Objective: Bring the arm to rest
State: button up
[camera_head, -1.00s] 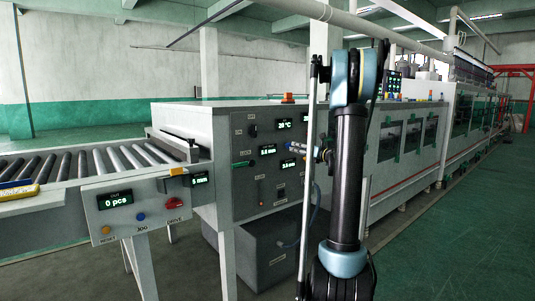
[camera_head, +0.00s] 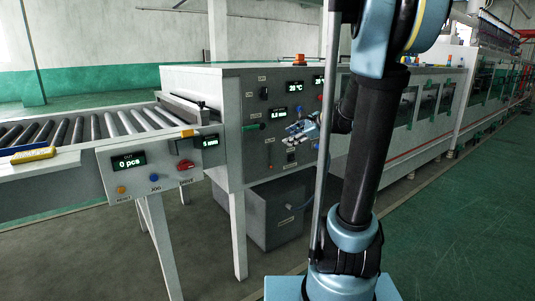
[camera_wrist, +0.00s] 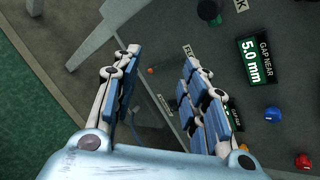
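My arm stands upright on the right of the head view, its thick black link rising to a blue joint cut off by the top edge. My gripper (camera_head: 303,128) is small there, in front of the grey control panel (camera_head: 255,155) of the machine. In the wrist view my gripper (camera_wrist: 161,62) has its two blue-padded fingers apart with nothing between them. The panel (camera_wrist: 225,45) fills the right of that view behind the fingers. I cannot tell how far the fingertips are from it.
The roller conveyor (camera_head: 92,128) runs left, with a yellow object (camera_head: 33,155) at its near edge. An operator box (camera_head: 150,168) hangs on its front. A grey tank (camera_head: 270,215) stands below the panel. Green floor (camera_head: 460,215) is open at right.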

jog(key=s+d+f+n+g+h, duration=0.2)
jog(key=s+f+n, duration=0.3)
jog(key=s, duration=0.6)
jog(key=s+d+f+n+g+h, duration=0.1)
jog(key=s+d+f+n+h, duration=0.2)
jog(key=s+f+n, duration=0.3)
jog(key=s+d+f+n+g+h, duration=0.2)
jog(key=s+f+n, duration=0.4)
jog(key=s, duration=0.9)
jog(key=shift+s+d+f+n+g+h, duration=0.2)
jog(key=shift+s+d+n+g+h, duration=0.15)
jog(key=shift+d+n+h, duration=0.45)
jog(key=shift+w+f, duration=0.2)
jog(key=shift+w, duration=0.25)
